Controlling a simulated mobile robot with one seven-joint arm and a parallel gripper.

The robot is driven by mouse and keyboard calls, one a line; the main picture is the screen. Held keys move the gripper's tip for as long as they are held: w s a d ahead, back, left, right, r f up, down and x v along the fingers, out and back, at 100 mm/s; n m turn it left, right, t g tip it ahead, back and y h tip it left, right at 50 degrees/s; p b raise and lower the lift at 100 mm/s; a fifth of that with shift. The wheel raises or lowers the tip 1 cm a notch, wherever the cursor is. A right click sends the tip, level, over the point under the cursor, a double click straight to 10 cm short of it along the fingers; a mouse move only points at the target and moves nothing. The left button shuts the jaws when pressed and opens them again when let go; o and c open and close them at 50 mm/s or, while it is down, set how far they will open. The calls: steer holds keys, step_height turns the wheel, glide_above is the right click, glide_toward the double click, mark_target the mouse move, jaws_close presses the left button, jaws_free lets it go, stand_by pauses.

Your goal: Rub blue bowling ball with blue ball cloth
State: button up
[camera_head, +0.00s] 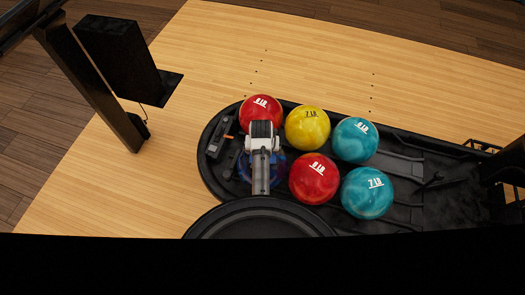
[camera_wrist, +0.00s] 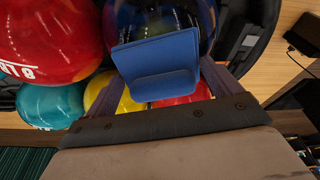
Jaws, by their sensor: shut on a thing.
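The blue bowling ball (camera_head: 245,168) sits at the left end of the black ball return, mostly hidden under my arm in the head view. In the wrist view the ball (camera_wrist: 134,17) fills the top middle as a dark, shiny surface. The blue ball cloth (camera_wrist: 157,54) is a bent flat piece between my gripper's (camera_wrist: 162,75) fingers, and my gripper is shut on it. The cloth overlaps the ball in this view; whether it touches the ball I cannot tell. In the head view the cloth and fingertips are hidden.
Close by are red balls (camera_head: 260,110) (camera_head: 314,181), a yellow ball (camera_head: 307,128) and teal balls (camera_head: 355,140) (camera_head: 367,193). The ball return's black rim (camera_head: 204,150) surrounds them. A black post (camera_head: 92,85) stands at left. The wooden floor above is clear.

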steer(key=shift+v, duration=2.55)
steer(key=shift+r, duration=0.1)
steer(key=shift+v, duration=1.4)
steer(key=shift+a, duration=0.2)
